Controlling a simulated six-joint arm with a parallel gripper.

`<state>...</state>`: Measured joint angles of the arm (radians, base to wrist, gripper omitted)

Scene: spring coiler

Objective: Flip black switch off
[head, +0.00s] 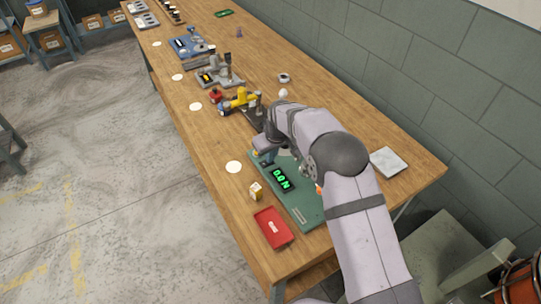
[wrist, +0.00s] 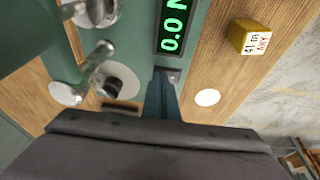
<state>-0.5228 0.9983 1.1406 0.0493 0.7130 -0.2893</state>
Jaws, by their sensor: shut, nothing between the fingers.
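The green tester board (head: 303,203) lies on the bench with a lit green display (head: 281,178), which also shows in the wrist view (wrist: 173,25). My gripper (head: 266,161) is at the board's far end, partly hidden by my arm. In the wrist view my gripper (wrist: 163,84) is shut and empty, its blue-grey fingertips at a small dark grey part (wrist: 172,74) beside the display's end. I cannot tell whether they touch. A small black part (wrist: 121,107) sits at the board's edge, left of the fingers. I cannot tell for sure which is the black switch, nor its position.
Metal posts (wrist: 98,56) and a round grey base with a black knob (wrist: 115,84) stand left of the fingers. A yellow block (head: 256,191), a red tray (head: 273,227) and a white disc (head: 233,167) lie nearby. Other devices (head: 218,76) stand farther along the bench.

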